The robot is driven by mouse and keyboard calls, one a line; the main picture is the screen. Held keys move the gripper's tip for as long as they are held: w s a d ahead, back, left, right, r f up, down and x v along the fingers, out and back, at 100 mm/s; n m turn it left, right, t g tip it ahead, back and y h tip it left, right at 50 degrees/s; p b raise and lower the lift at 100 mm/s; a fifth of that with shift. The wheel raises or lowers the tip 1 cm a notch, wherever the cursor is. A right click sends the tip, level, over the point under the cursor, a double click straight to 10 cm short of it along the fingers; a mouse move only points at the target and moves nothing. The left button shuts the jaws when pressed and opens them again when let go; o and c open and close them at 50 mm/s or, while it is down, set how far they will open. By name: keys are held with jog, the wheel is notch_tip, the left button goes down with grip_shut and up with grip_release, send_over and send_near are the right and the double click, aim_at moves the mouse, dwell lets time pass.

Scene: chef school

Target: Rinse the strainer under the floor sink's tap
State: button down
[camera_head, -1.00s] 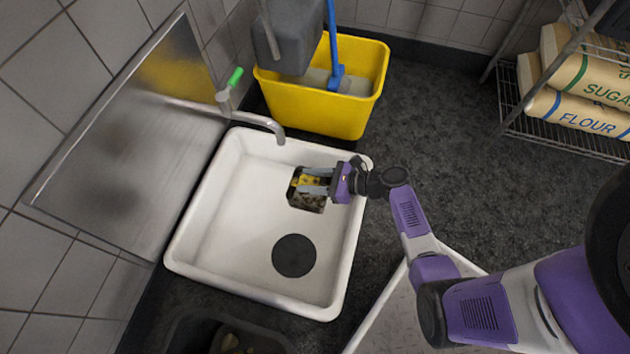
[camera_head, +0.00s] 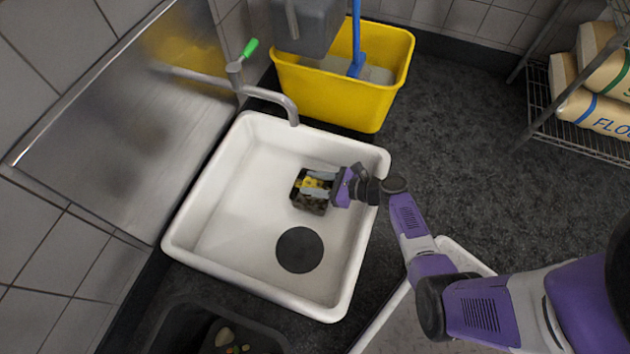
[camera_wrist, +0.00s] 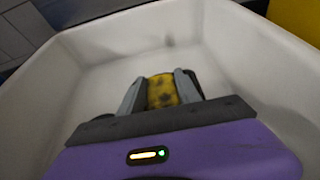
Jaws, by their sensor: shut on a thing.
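The white floor sink (camera_head: 225,210) stands on the dark floor, with a dark round disc (camera_head: 298,250) on its bottom. The tap (camera_head: 270,95) has a green lever and its spout ends over the sink's back edge. No water shows from it. My gripper (camera_head: 318,187) is over the right part of the sink, shut on the strainer (camera_head: 309,201), a small dark box-like thing with yellow parts. In the wrist view the strainer (camera_wrist: 162,92) shows as a yellow, dark-spotted piece between the two grey fingers. The strainer is apart from the spout, nearer the viewer.
A yellow mop bucket (camera_head: 325,98) with a blue handle stands behind the sink. A metal panel (camera_head: 130,130) is on the left wall. A dark bin (camera_head: 215,335) with scraps is in front. A wire rack (camera_head: 600,140) with flour bags is at right.

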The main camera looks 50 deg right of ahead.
jog(key=shift+w+f, duration=0.1)
jog(key=shift+f, duration=0.25)
jog(key=shift+a, duration=0.1)
jog(key=c, duration=0.8)
grip_release()
jog(key=shift+f, duration=0.15)
jog(key=shift+o, duration=0.2)
